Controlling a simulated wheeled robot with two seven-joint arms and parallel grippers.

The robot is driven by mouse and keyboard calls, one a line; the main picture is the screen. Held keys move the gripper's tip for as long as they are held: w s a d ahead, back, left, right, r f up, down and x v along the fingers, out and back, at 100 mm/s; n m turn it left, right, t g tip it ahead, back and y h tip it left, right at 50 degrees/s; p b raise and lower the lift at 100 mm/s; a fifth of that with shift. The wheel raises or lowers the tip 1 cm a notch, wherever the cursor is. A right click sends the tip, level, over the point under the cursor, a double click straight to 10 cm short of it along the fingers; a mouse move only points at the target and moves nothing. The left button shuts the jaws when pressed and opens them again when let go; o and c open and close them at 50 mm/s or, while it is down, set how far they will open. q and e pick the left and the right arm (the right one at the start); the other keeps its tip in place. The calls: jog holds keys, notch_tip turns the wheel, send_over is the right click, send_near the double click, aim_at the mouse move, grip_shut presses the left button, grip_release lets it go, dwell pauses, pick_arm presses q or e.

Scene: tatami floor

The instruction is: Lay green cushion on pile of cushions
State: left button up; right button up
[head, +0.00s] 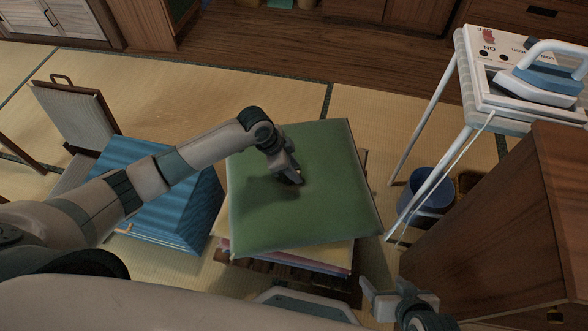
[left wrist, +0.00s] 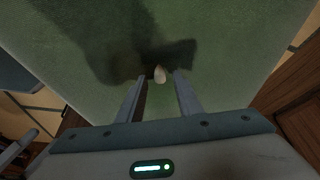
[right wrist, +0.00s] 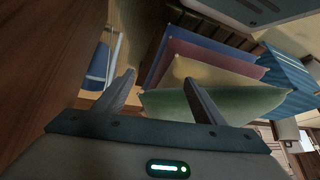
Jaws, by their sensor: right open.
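The green cushion (head: 325,218) lies flat on top of the pile of cushions (head: 335,260), turned slightly against it. Yellow, pink and blue layers show below the green one in the right wrist view (right wrist: 200,75). My left gripper (head: 294,178) is over the middle of the green cushion, fingers pointing down. In the left wrist view its fingers (left wrist: 160,88) are apart, with a small pale spot on the cushion just beyond them. Whether the fingertips touch the cushion is unclear. My right gripper (head: 384,300) is open and empty beside the pile's near right corner.
A blue ribbed stack (head: 180,205) stands close left of the pile, with a legless chair (head: 80,115) behind it. Tatami behind the pile is clear.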

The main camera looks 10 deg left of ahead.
pick_arm(q)
jog(key=p+v, duration=0.1)
jog(key=v, duration=1)
jog(key=shift+r+p, duration=0.35)
jog(key=shift+r, duration=0.05)
pick_arm(e)
jog(key=d, duration=0.1)
jog(key=s+d+g, duration=0.1)
jog(key=shift+s+d+f+h, duration=0.1)
jog(key=shift+d+h, duration=0.25)
jog(key=shift+h, duration=0.05)
pick_arm(q)
jog(key=shift+a, duration=0.15)
pick_arm(e)
jog(key=shift+s+a+g, duration=0.15)
jog(key=shift+s+g, duration=0.15)
jog(key=shift+s, duration=0.1)
